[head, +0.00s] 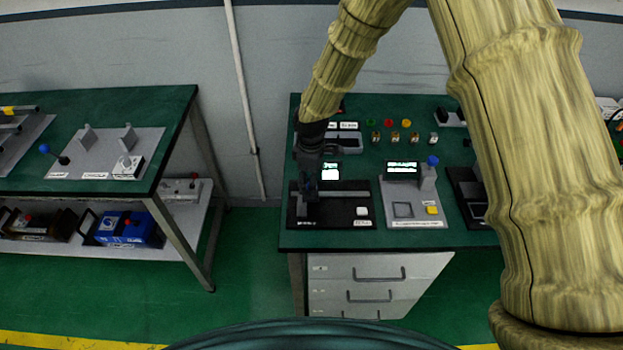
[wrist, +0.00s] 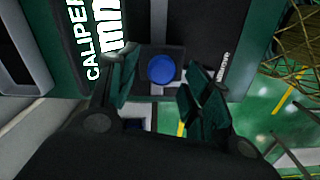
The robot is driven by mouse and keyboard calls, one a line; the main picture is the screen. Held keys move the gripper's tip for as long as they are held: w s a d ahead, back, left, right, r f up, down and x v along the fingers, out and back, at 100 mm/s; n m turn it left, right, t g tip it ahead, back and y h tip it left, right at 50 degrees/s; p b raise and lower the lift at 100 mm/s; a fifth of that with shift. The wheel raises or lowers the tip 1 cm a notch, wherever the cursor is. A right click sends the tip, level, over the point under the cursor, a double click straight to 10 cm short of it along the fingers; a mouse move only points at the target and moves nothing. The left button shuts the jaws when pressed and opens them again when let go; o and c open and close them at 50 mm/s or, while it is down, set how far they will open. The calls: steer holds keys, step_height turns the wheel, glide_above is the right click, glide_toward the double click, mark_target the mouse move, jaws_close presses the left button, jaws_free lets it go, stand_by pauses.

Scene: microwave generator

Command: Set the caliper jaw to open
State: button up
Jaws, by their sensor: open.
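The caliper (head: 345,218) is a black-based device with a grey beam, a lit display and a white button, near the front left of the right bench in the head view. In the wrist view its lettered display (wrist: 108,35) is at the upper left. A round blue knob (wrist: 161,69) on a dark block is at upper centre. My gripper (head: 309,188) is over the left part of the caliper and hides part of it. In the wrist view my gripper (wrist: 158,82) is open, its dark green fingers on either side of the blue knob. I cannot tell whether they touch it.
A grey device (head: 412,211) with a blue knob and yellow button stands right of the caliper. Small coloured parts (head: 390,137) line the back of the bench. Another green-topped bench (head: 110,110) stands left, across a clear floor gap (head: 245,240).

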steer(key=shift+f, duration=0.15)
jaws_close()
steer(key=shift+d, duration=3.2)
jaws_free()
steer(key=shift+d, duration=0.15)
steer(key=shift+a, duration=0.25)
step_height(320, 180, up, 12)
steer(key=shift+d, duration=0.15)
